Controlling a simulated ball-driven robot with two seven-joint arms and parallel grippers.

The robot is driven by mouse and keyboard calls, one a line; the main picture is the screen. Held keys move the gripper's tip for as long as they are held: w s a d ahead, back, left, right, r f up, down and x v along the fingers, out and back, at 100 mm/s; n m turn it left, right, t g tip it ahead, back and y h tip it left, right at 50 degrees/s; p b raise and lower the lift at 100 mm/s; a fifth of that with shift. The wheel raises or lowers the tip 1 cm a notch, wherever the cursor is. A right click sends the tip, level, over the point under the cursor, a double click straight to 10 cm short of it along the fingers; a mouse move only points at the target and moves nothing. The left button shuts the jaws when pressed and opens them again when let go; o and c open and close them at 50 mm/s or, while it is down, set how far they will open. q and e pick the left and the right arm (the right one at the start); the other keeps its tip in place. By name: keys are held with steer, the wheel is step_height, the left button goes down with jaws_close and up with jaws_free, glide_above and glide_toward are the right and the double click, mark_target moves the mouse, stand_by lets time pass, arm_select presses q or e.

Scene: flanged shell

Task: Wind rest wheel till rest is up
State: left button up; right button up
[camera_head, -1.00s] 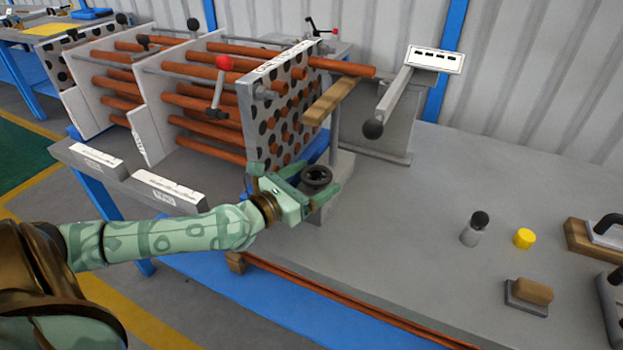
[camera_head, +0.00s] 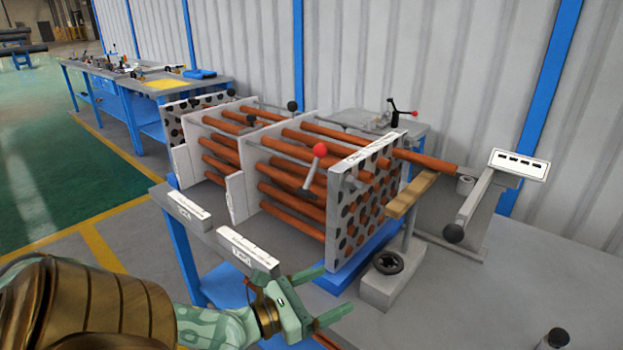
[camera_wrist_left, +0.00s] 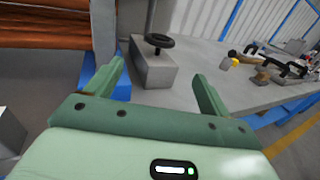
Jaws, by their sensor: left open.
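The rest wheel (camera_head: 388,262) is a small dark handwheel on a grey block at the bench's near edge. It also shows in the left wrist view (camera_wrist_left: 159,40), beyond my fingers. The rest (camera_head: 410,196) is a wooden bar on a grey post behind the wheel. It lies just below a copper-coloured tube (camera_head: 425,160) that sticks out of the drilled plate; I cannot tell whether they touch. My left gripper (camera_head: 336,290) is open and empty, left of and nearer than the wheel, apart from it. My right gripper is not in view.
The tube bundle with its drilled plate (camera_head: 352,215) stands left of the wheel. A red-knobbed lever (camera_head: 319,150) is at its front. A grey arm with a dark ball end (camera_head: 453,233) reaches out at right.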

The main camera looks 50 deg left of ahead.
arm_select(q)
steer(key=shift+s+a, duration=0.15)
steer(key=shift+s, duration=0.85)
steer(key=n+g+y, duration=0.1)
steer(key=n+y, duration=0.5)
steer(key=y, duration=0.3)
glide_toward(383, 272)
steer(key=b+x, duration=0.2)
steer(key=x, duration=0.9)
steer(key=shift+w+a, duration=0.1)
steer(key=shift+w, duration=0.25)
